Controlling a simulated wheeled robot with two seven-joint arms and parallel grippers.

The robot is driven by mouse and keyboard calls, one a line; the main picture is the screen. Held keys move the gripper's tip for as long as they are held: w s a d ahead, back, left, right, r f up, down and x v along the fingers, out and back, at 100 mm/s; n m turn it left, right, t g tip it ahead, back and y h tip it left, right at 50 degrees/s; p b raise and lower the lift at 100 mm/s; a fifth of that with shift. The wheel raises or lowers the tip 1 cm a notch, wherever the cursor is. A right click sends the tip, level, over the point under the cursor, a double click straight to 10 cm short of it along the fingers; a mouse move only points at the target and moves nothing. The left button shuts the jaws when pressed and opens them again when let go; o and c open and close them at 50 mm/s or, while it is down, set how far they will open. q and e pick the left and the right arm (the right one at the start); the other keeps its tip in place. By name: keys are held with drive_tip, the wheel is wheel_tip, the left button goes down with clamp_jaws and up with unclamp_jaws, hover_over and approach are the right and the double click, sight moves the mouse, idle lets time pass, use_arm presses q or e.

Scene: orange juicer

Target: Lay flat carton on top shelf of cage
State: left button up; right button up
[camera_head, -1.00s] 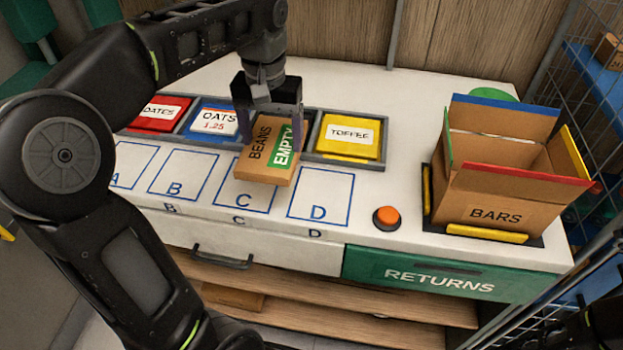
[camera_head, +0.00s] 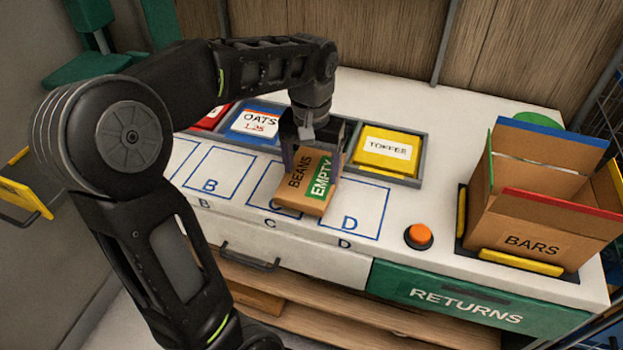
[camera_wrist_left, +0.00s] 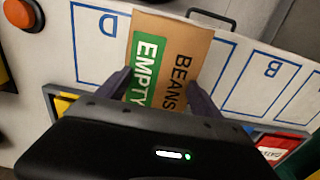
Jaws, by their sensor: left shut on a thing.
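A brown carton (camera_head: 301,183) marked BEANS, with a green EMPTY label, is in my left gripper (camera_head: 312,160). The gripper is shut on it, one finger on each side, and the carton hides most of square C. I cannot tell whether it touches the counter. In the left wrist view the carton (camera_wrist_left: 190,35) lies between the two fingers (camera_wrist_left: 160,88), its printed face towards the camera. The wire cage (camera_head: 606,110) shows only as a strip at the right edge; its top shelf is not clearly visible. My right gripper is not in view.
An open BARS box (camera_head: 532,243) stands in a holder at the counter's right. An orange button (camera_head: 418,236) sits left of it. A tray behind the gripper holds the yellow TOFFEE (camera_head: 388,150) and blue OATS (camera_head: 257,124) packs. Square D (camera_head: 355,215) is clear.

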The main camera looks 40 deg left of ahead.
sight(311, 174)
use_arm(q)
wheel_tip(311, 174, down, 4)
drive_tip(key=shift+r, duration=0.2)
drive_tip(key=shift+f, duration=0.15)
drive_tip(key=o, duration=1.4)
drive_tip(key=shift+c, duration=0.2)
